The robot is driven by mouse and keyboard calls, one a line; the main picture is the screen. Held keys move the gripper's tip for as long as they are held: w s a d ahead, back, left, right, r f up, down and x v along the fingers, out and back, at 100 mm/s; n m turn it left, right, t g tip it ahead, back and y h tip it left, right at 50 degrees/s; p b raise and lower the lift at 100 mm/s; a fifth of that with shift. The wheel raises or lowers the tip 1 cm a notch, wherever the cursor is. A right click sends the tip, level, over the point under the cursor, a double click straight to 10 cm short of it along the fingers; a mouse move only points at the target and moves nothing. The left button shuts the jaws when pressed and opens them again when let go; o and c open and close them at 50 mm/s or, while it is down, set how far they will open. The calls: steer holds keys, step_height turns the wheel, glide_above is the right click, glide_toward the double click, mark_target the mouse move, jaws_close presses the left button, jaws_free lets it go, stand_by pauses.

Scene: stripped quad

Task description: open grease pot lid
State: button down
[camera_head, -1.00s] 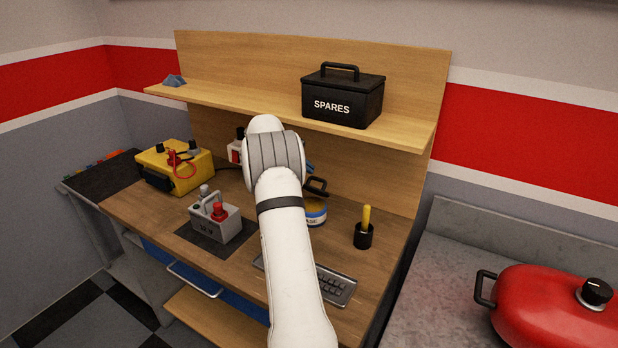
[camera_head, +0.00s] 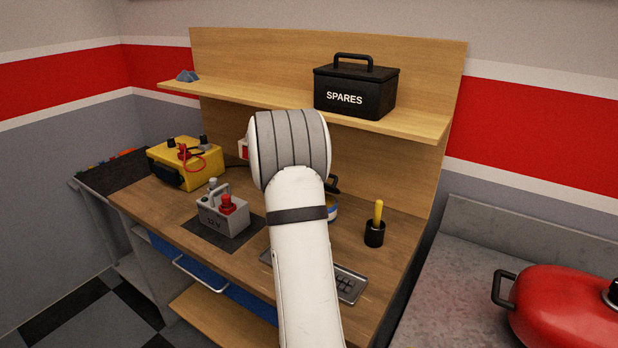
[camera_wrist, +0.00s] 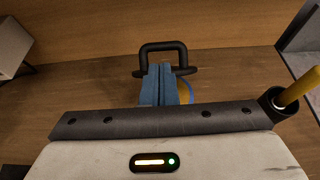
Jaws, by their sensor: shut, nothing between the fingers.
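The grease pot (camera_head: 333,210) stands on the workbench, mostly hidden behind my arm in the head view. Only a strip of its right side and part of its black lid handle (camera_head: 333,185) show there. In the wrist view the black loop handle (camera_wrist: 164,47) is just beyond the tips of my gripper (camera_wrist: 159,68). The blue fingers are together and empty, overlapping the handle's near side; contact cannot be told. A little of the yellow and blue pot (camera_wrist: 187,92) shows right of the fingers. The lid's own position is hidden.
A black cup with a yellow-handled tool (camera_head: 375,234) stands right of the pot. A grey 12V battery (camera_head: 222,214) and a yellow box (camera_head: 186,163) are to the left. The shelf (camera_head: 290,105) with the black SPARES box (camera_head: 355,92) overhangs behind.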

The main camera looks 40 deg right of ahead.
steer(key=x, duration=0.5)
steer(key=shift+d+p, duration=0.1)
steer(key=shift+p, duration=0.3)
steer(key=shift+w+a, duration=0.1)
steer(key=shift+a, duration=0.1)
steer(key=shift+s+d+r+p, duration=0.15)
steer(key=shift+s+d+p, duration=0.05)
steer(key=shift+d+p, duration=0.3)
steer(key=shift+w, duration=0.1)
steer(key=shift+w+p, duration=0.1)
steer(key=shift+p, duration=0.2)
